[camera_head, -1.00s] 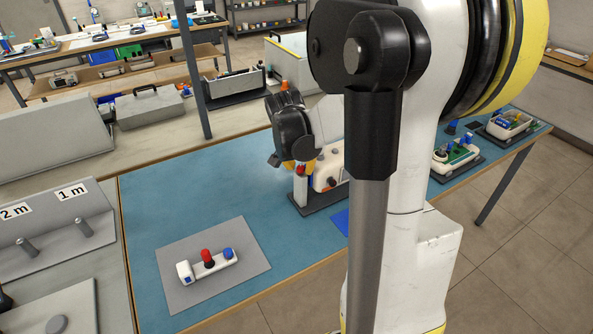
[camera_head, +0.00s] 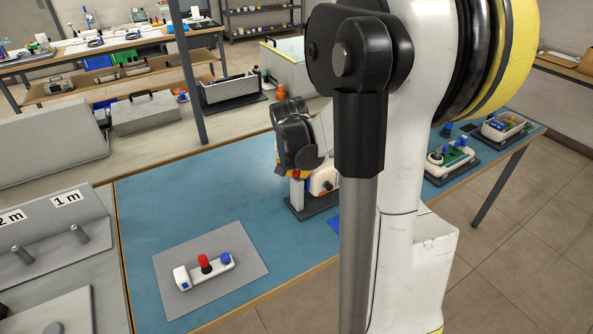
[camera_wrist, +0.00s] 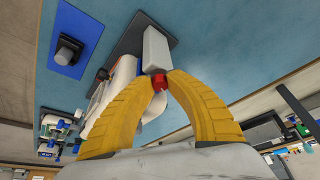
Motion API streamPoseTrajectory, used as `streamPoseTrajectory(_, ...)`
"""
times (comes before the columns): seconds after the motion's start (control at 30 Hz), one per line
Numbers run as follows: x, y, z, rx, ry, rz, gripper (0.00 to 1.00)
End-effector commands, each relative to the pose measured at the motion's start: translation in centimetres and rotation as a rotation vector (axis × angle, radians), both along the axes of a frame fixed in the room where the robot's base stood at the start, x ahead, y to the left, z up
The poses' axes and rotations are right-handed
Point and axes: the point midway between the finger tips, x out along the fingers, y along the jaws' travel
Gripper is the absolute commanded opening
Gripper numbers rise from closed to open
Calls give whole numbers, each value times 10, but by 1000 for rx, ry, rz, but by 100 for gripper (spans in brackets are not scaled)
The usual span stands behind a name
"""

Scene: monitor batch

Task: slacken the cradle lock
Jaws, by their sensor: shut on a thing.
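The cradle (camera_head: 316,207) is a dark base on the blue bench, with a white unit (camera_head: 322,182) in it and a pale upright post (camera_head: 297,192) at its left. In the wrist view the post (camera_wrist: 156,50) carries a red knob (camera_wrist: 159,82). My gripper (camera_wrist: 160,78) has its yellow fingers closed on this red knob. My arm hides part of the cradle's right side.
A grey mat (camera_head: 245,255) at the front left holds a white device with red (camera_head: 205,262) and blue knobs. More units (camera_head: 455,158) stand at the right. The bench's left middle is clear.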

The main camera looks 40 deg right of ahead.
Motion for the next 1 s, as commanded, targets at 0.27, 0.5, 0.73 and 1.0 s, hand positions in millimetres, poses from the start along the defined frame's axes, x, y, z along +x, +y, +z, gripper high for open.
streamPoseTrajectory(0.27, -2, 0, 0, 2, 3, 214, 0)
streamPoseTrajectory(0.5, -2, 0, -1, 1, 3, 231, 0)
streamPoseTrajectory(0.73, -2, 0, -1, 1, 2, 230, 30)
streamPoseTrajectory(1.0, -1, 0, -1, 0, 3, 193, 30)
